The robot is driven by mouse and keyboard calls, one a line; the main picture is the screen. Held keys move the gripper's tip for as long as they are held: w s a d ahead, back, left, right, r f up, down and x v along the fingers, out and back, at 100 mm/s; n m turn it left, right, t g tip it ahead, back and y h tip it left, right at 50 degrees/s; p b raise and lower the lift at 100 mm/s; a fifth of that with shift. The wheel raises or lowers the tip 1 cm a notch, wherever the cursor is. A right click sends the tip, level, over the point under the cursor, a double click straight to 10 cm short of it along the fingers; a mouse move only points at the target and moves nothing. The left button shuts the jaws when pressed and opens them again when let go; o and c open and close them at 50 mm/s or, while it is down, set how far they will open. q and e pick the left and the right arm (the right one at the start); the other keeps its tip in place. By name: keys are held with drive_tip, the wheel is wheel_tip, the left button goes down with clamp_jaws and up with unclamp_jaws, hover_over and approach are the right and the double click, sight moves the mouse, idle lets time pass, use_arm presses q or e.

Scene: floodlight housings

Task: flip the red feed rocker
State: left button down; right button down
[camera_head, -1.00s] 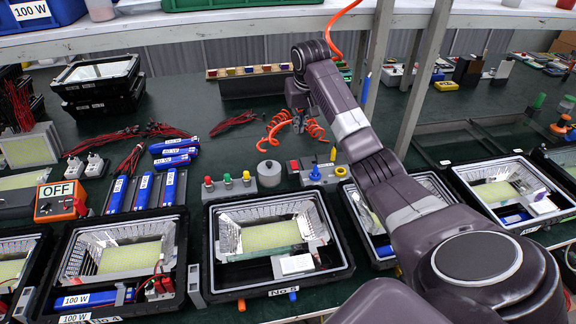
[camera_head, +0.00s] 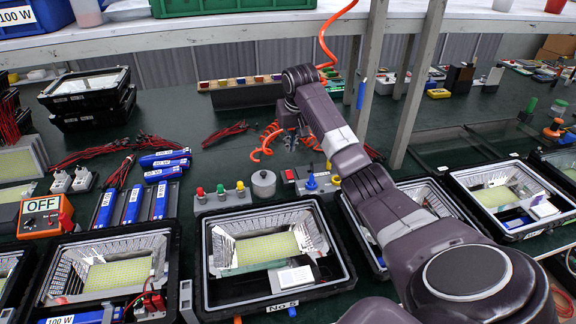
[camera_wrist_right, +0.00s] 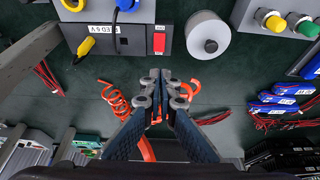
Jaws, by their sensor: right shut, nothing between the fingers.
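The red feed rocker (camera_wrist_right: 159,42) sits on a grey supply box (camera_wrist_right: 126,42) in the right wrist view, beside a label reading about "LED 6 V". In the head view the rocker (camera_head: 290,175) shows as a small red patch at the left end of the box (camera_head: 310,184). My right gripper (camera_wrist_right: 160,76) is shut and empty, its fingertips just short of the box's edge in the wrist picture and apart from the rocker. In the head view the right gripper (camera_head: 291,143) hangs behind the box, over the bench. My left gripper is not in view.
A grey cylinder (camera_head: 264,183) stands left of the box, then coloured push buttons (camera_head: 221,193). Orange coiled hose (camera_head: 267,141) lies around the gripper. Floodlight housing No 5 (camera_head: 340,272) is in front. A shelf post (camera_head: 418,85) stands right of my arm.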

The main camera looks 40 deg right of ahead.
sight(288, 172)
drive_tip(key=x, duration=1.1)
drive_tip(key=shift+s+a+f, duration=0.2)
drive_tip(key=shift+f, duration=0.05)
